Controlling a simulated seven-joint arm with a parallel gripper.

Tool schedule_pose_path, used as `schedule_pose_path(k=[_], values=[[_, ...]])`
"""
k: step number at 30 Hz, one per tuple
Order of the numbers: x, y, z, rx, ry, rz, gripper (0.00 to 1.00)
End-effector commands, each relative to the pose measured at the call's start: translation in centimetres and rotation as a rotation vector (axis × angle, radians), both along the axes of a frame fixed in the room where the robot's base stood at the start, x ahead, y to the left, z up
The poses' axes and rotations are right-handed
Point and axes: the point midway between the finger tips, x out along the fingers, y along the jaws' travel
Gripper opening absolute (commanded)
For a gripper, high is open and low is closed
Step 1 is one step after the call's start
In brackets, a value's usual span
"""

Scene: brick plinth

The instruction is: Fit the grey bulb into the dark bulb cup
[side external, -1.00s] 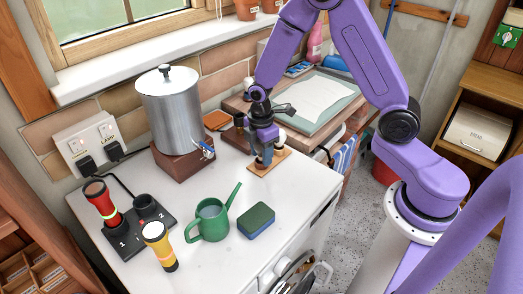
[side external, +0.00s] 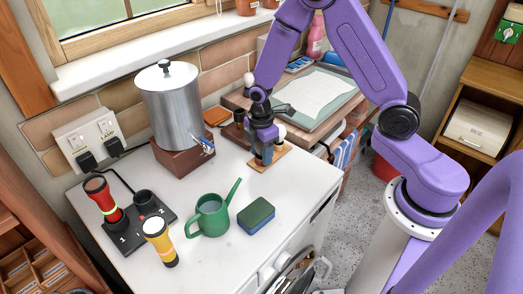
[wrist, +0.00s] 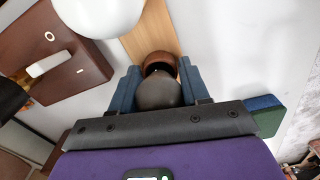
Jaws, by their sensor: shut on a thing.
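My gripper (wrist: 158,90) points down over a wooden board (wrist: 147,40) on the bench, also seen in the side view (side external: 283,156). Its blue fingers are shut on the grey bulb (wrist: 158,94), a dark round ball in the wrist view. Just beyond the bulb, between the fingers, is a dark reddish-brown round cup (wrist: 160,61). Bulb and cup overlap in this view, and I cannot tell whether the bulb is seated in it. In the side view my gripper (side external: 263,158) stands low at the board, and its fingers hide the bulb.
A white globe (wrist: 98,14) and a brown switch box (wrist: 50,45) stand close beside my gripper. The steel urn (side external: 172,105), green watering can (side external: 211,215), sponge (side external: 256,215) and torches (side external: 160,243) are on the bench.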

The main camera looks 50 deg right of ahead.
Motion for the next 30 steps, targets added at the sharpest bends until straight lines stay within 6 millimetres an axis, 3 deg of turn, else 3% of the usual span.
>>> schedule_pose_path(k=[6, 7, 9, 20, 25, 30], values=[[0.0, 0.0, 0.0, 0.0, 0.0, 0.0, 0.15], [0.0, 0.0, 0.0, 0.0, 0.0, 0.0, 0.55], [0.0, 0.0, 0.0, 0.0, 0.0, 0.0, 0.75], [0.0, 0.0, 0.3, 0.001, -0.001, 0.0, 0.75], [0.1, 0.1, 1.9, 0.001, -0.004, 0.0, 0.75], [0.1, 0.1, 4.8, 0.002, -0.006, 0.001, 0.75]])
